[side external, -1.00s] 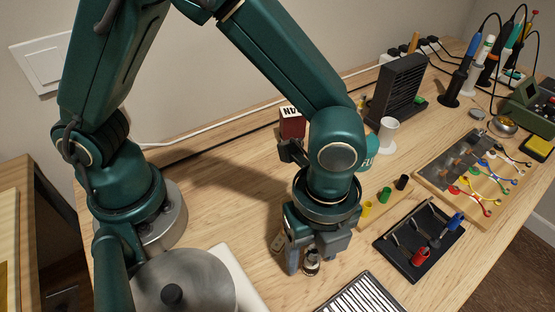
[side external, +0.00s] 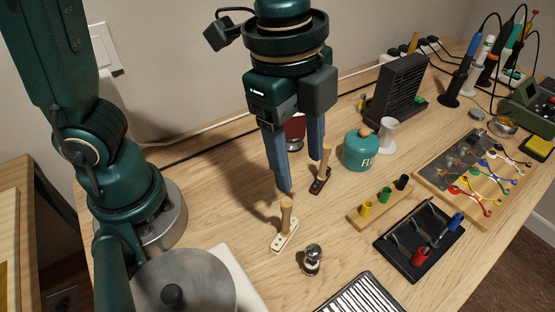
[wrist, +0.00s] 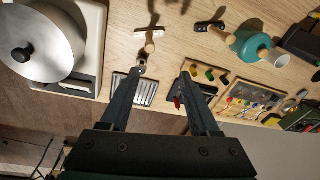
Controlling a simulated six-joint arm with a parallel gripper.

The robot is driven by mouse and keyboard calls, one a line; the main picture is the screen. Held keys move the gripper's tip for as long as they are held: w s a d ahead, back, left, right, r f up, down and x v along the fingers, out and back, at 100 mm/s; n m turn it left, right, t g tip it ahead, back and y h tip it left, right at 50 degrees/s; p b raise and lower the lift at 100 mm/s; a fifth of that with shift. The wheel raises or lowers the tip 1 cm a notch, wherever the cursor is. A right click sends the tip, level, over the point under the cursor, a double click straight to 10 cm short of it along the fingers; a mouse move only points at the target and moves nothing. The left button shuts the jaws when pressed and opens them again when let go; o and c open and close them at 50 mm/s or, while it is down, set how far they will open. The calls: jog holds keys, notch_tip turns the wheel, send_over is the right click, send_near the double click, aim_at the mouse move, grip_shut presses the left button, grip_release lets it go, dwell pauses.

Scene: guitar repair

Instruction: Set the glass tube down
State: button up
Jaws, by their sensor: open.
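The glass tube (side external: 313,258), a small tube with a silvery top and dark base, stands on the wooden table, apart from my gripper. It also shows in the wrist view (wrist: 142,66), near the tip of the left finger. My gripper (side external: 303,172) is open and empty, raised above the table behind the tube. Its two blue fingers point down and are spread apart. In the wrist view the gap between the fingertips (wrist: 161,74) holds nothing.
A cream piece with a wooden peg (side external: 284,232) stands left of the tube, and a dark pegged piece (side external: 321,180) behind it. A striped tray (side external: 362,297) lies in front. A black tray (side external: 418,240), a teal flux pot (side external: 360,152) and a metal pot (side external: 185,285) are nearby.

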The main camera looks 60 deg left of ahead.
jog(key=s+a+n+t, duration=0.3)
jog(key=a+n+t, duration=0.1)
jog(key=a+n, duration=0.8)
jog(key=shift+s+a+n+y, duration=0.15)
jog(key=shift+s+n+y, duration=0.25)
jog(key=shift+n, duration=1.3)
